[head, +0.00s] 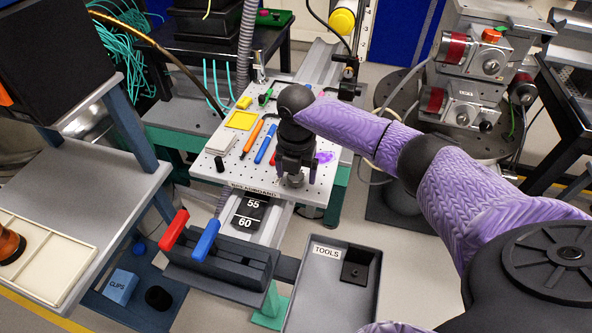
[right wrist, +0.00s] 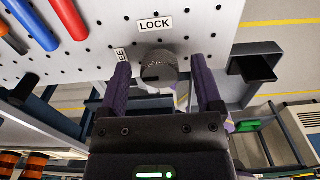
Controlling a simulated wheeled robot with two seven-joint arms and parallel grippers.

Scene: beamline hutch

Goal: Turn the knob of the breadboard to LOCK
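The breadboard (head: 225,168) is a white perforated plate on a stand in the middle of the head view. Its knob (right wrist: 158,66) is a round grey knurled piece near the plate's front edge, with a dark slot or mark on its face. A LOCK label (right wrist: 155,23) lies beside it, and a second label (right wrist: 121,55), partly hidden, ends in "EE". My right gripper (head: 293,174) is over the front edge of the plate. In the right wrist view its fingers (right wrist: 160,72) are apart, one on each side of the knob, with gaps visible. My left gripper is out of view.
Orange and blue tools (head: 264,143) and a yellow frame (head: 241,120) lie on the plate. A TOOLS bin (head: 328,295) and a dark holder with red and blue handles (head: 220,262) stand in front. Stage equipment (head: 480,65) stands at right.

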